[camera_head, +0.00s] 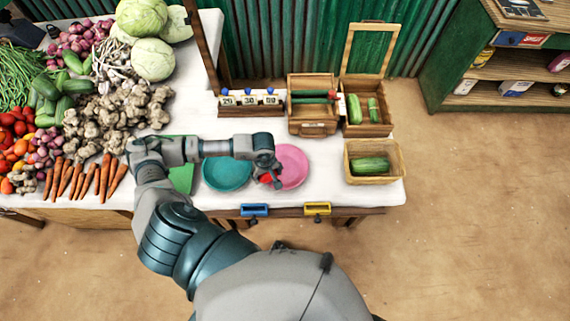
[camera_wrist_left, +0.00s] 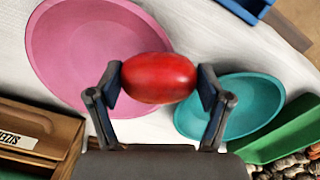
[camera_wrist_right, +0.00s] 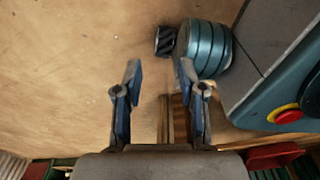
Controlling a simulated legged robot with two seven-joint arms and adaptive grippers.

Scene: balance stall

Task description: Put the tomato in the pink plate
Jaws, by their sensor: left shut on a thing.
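A red tomato (camera_wrist_left: 158,78) is held between the two fingers of my left gripper (camera_wrist_left: 160,85), which is shut on it. The tomato (camera_head: 266,178) also shows in the head view, at the left edge of the pink plate. The pink plate (camera_head: 292,165) lies on the white table; it shows in the left wrist view (camera_wrist_left: 60,50) too. My left gripper (camera_head: 268,172) is over the plate's left side. I cannot tell the tomato's exact height above it. My right gripper (camera_wrist_right: 160,105) is open and empty, over the floor in its wrist view.
A teal plate (camera_head: 226,172) lies just left of the pink one. A green tray (camera_head: 182,179) is further left. A basket with a cucumber (camera_head: 370,164) stands to the right. Wooden boxes (camera_head: 313,127) stand behind. Vegetables fill the left side of the table.

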